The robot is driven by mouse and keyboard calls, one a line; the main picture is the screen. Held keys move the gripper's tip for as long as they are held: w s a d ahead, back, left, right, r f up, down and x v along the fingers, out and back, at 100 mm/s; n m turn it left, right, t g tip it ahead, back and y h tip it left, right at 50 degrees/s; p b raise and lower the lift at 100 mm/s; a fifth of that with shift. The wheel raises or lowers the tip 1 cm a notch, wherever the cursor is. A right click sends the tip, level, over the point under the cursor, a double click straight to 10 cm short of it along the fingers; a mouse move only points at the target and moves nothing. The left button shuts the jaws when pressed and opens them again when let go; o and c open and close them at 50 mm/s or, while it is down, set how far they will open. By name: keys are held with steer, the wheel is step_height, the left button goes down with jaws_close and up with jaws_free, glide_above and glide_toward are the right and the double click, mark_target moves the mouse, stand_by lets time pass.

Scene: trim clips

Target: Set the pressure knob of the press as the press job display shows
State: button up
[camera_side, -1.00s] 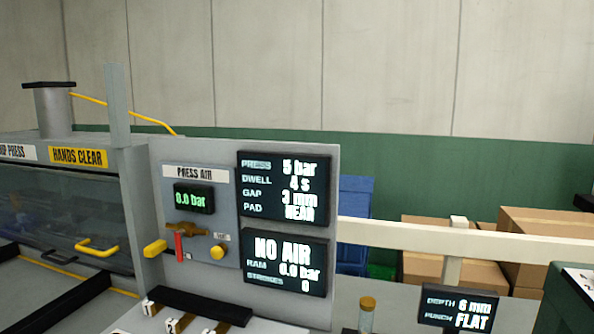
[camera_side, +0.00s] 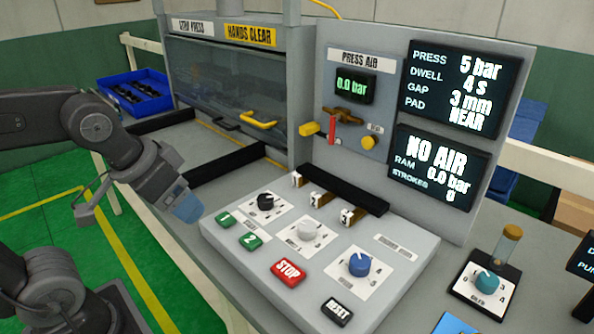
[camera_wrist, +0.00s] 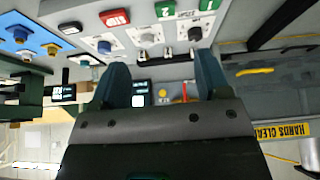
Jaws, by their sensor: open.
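The press job display (camera_side: 462,85) reads PRESS 5 bar, DWELL 4 s, GAP 3 mm, PAD NEAR. The sloped control panel (camera_side: 232,232) carries a black knob (camera_side: 266,201), a pale grey knob (camera_side: 307,229) and a blue knob (camera_side: 359,262), each on a white dial plate. Their labels are too small to read, so I cannot tell which is the pressure knob. My gripper (camera_side: 187,208) is above and left of the panel, apart from the knobs. In the wrist view my gripper (camera_wrist: 162,77) is open and empty, with the panel beyond its fingers.
A lower display (camera_side: 440,168) reads NO AIR, RAM 0.0 bar. The press air gauge (camera_side: 354,86) reads 0.0 bar, above a red-handled valve (camera_side: 332,132). Green buttons (camera_side: 225,220) and a red STOP button (camera_side: 288,272) sit near the knobs. A teal knob unit (camera_side: 487,282) stands right.

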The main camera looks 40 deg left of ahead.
steer(key=w+a+r+n+g, duration=0.2)
steer(key=w, duration=0.5)
steer(key=n+g, duration=0.3)
steer(key=n, duration=0.3)
glide_toward(265, 197)
step_height(265, 197, down, 10)
steer(key=shift+w+f, duration=0.1)
steer(key=shift+w, duration=0.05)
steer(key=c, duration=0.9)
